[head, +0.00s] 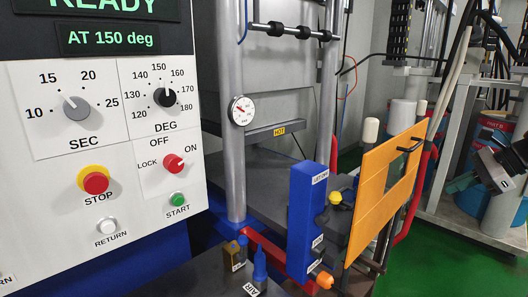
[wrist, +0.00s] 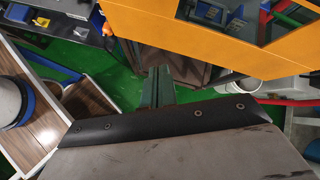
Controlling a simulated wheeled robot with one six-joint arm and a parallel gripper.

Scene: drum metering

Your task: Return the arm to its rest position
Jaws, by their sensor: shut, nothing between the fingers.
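In the wrist view the fingers (wrist: 157,75) stick out past a black screwed bar and a grey plate of my own wrist. They are together and hold nothing. The gripper is in open air, to the right of the orange panel (head: 378,195). The rest of my arm is mostly out of view.
The orange panel also fills the top of the wrist view (wrist: 200,30). Left in the head view is a control panel (head: 140,215) reading "AT 150 deg". A blue block (head: 303,215) and red rail (head: 412,195) stand near the orange panel. Green floor (head: 440,255) lies below.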

